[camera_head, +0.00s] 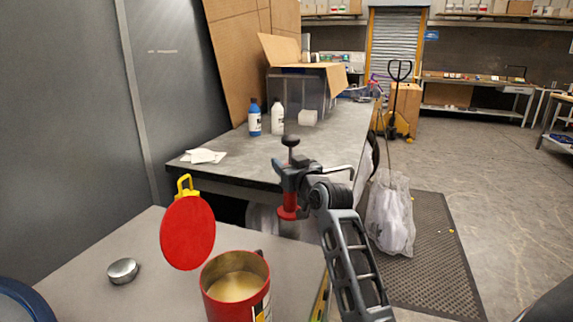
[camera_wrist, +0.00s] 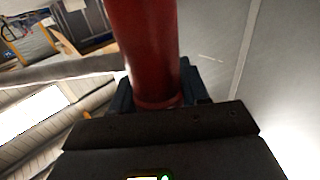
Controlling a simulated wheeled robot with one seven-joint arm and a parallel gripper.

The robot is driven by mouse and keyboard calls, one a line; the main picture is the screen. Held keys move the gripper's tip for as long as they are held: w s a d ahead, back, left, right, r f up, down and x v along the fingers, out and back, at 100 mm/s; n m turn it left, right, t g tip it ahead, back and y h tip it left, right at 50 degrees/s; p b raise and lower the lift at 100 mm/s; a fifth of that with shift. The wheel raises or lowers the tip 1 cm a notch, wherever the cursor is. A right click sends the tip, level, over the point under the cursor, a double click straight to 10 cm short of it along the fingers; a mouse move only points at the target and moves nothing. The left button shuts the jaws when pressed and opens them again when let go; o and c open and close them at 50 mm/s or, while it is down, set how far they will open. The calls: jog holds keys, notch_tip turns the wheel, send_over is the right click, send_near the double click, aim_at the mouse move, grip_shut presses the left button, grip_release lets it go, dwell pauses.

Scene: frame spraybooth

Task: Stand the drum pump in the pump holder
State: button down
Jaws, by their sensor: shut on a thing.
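My gripper (camera_head: 291,181) is shut on the drum pump, above the gap between the near bench and the back table. The drum pump (camera_head: 288,209) has a black knob on top and a red body below, and looks roughly upright. Its lower end is not clearly seen. In the wrist view, the pump's red tube (camera_wrist: 145,45) rises from between the dark jaws of my gripper (camera_wrist: 160,97). I cannot identify the pump holder with certainty.
A round metal tin (camera_head: 123,271) lies on the near bench (camera_head: 75,262). A yellow part (camera_head: 185,186) shows behind the lid. The back table holds blue (camera_head: 254,119) and white (camera_head: 278,118) bottles and an open box. A plastic bag (camera_head: 391,222) stands right of my arm.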

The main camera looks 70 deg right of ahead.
jog(key=c, duration=0.5)
grip_release()
jog(key=shift+f, duration=0.3)
jog(key=shift+r+v, duration=0.15)
jog(key=shift+v, duration=1.8)
jog(key=shift+r+v, duration=0.15)
jog(key=shift+v, duration=1.85)
